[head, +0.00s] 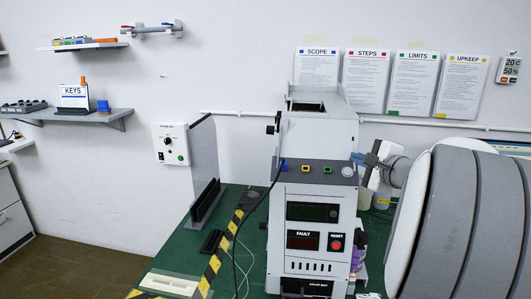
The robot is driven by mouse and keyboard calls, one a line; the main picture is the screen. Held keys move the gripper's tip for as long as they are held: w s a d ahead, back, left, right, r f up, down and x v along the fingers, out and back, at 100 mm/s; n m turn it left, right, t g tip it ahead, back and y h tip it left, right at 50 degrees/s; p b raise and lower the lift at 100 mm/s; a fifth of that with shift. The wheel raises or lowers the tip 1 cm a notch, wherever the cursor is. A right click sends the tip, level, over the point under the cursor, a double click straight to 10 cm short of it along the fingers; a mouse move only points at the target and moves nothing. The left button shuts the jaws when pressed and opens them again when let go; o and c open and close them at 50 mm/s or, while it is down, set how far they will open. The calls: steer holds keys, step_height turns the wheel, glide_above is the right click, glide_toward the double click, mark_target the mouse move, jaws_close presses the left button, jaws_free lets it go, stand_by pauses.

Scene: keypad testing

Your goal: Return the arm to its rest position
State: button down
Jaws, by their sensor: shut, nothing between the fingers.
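My arm comes in from the right edge, its large grey and white links filling the lower right of the head view. My gripper (358,158) is small in the picture, points left and is shut with nothing in it. It appears beside the upper right side of the grey testing machine (312,220), near the panel with blue, yellow and green fittings. I cannot tell whether it touches the machine. The arm hides what lies behind it on the right.
The machine stands on a green bench (226,215) with a yellow-black striped strip (222,259) and a dark upright panel (203,160) to its left. Bottles (381,199) stand behind the gripper. Wall sheets (364,80) hang above. A shelf (80,116) is far left.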

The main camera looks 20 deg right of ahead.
steer(key=s+a+f+n+g+y, duration=0.25)
steer(key=a+f+n+g, duration=0.2)
steer(key=a, duration=0.55)
steer(key=s+a+f+n+g+y, duration=0.25)
steer(key=a+f+n, duration=0.25)
steer(key=a, duration=0.6)
steer(key=s+a+f+n+g+h, duration=0.2)
steer(key=s+f+n+g+h, duration=0.1)
steer(key=s+n, duration=0.3)
steer(key=s+a+f+n+g+h, duration=0.2)
steer(key=s+f+n, duration=0.3)
steer(key=s, duration=0.5)
steer(key=shift+a+f+n+g+h, duration=0.25)
steer(key=shift+a+n+g+h, duration=0.1)
steer(key=shift+g+h, duration=0.3)
steer(key=shift+s, duration=0.15)
